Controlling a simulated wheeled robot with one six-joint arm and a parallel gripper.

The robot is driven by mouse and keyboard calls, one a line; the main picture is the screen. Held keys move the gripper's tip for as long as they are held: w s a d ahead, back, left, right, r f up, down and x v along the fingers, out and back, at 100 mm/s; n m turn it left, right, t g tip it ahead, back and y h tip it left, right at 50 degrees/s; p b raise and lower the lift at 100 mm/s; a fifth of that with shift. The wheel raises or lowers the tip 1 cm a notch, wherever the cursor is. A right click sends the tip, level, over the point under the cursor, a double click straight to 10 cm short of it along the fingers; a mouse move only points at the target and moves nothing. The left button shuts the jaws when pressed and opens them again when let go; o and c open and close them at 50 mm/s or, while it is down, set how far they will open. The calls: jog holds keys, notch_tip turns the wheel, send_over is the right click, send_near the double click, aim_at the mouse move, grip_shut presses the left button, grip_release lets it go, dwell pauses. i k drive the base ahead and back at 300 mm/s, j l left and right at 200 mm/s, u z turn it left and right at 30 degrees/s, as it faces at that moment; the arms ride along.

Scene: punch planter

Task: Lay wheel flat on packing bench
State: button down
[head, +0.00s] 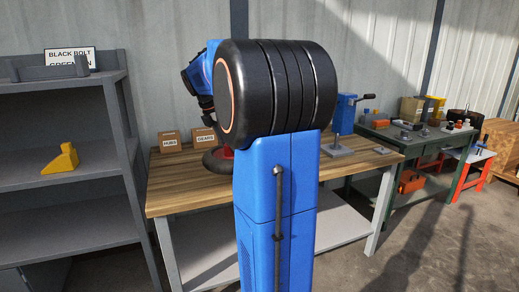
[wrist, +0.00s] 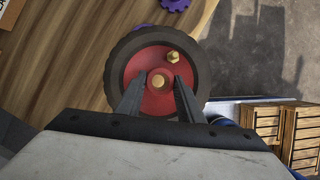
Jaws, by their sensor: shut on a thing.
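The wheel has a black tyre and a red hub with a brass centre. In the wrist view the wheel (wrist: 197,60) faces the camera, and my gripper (wrist: 159,84) is shut on its hub, one finger on each side of the brass centre. In the head view the wheel (head: 214,163) shows partly behind my arm, over the left part of the wooden-topped bench (head: 185,196). It looks roughly level there. I cannot tell whether it touches the bench top. The gripper is hidden behind my arm in the head view.
Two cardboard boxes, HUBS (head: 169,141) and GEARS (head: 203,136), stand at the bench's back. A blue press (head: 344,114) stands to the right. Grey shelves (head: 75,135) hold a yellow block (head: 61,159) at left. A purple gear (wrist: 175,5) lies at the wrist view's top.

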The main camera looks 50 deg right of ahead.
aim_at(190, 170)
jog(key=i, duration=0.85)
